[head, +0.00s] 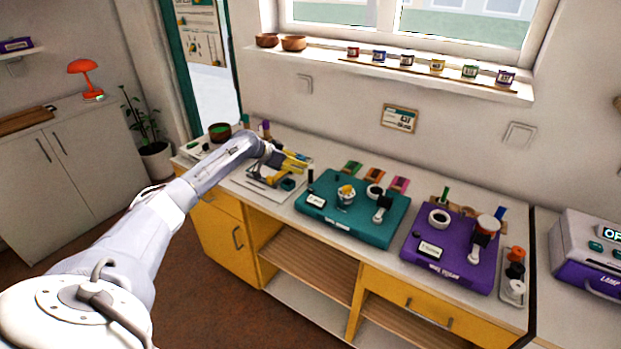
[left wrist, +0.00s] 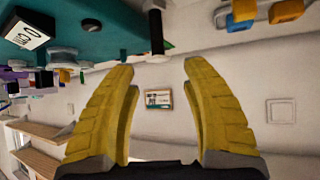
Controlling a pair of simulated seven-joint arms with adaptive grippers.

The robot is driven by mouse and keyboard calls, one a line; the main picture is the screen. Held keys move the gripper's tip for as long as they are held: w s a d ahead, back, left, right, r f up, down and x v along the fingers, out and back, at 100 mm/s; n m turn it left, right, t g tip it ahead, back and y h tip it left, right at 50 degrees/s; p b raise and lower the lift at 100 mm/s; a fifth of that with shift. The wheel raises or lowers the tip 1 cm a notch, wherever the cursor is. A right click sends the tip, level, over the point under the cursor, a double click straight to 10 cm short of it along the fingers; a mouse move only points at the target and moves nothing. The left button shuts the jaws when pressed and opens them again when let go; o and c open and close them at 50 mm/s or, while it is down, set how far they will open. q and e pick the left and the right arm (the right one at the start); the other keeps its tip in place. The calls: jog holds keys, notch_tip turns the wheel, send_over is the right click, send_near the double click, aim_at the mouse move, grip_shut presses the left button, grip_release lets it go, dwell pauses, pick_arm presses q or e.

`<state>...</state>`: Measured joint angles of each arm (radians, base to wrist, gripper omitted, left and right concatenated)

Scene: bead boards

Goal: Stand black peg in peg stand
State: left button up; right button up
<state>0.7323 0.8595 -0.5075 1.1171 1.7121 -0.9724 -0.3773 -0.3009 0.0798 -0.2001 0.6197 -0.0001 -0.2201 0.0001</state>
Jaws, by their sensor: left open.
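A slim black peg (head: 311,175) shows upright at the left end of the teal board (head: 335,228) in the head view. In the left wrist view the black peg (left wrist: 155,30) appears near the top, between the fingers in the picture but beyond their tips. My left gripper (head: 301,161) has yellow fingers and is open and empty, above the counter just left of the teal board. Its fingers (left wrist: 158,68) stand wide apart in the wrist view. I cannot tell which part is the peg stand. My right gripper is not in view.
A purple board (head: 416,258) with cups and a white label lies right of the teal one. Small coloured boxes (head: 374,174) lie behind the teal board. A tray (head: 255,188) with yellow and blue parts lies below my gripper. A grey machine (head: 575,240) stands far right.

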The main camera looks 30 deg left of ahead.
aim_at(310, 168)
pick_arm(q)
jog(key=shift+x, duration=3.95)
jog(key=shift+c, duration=0.6)
grip_shut()
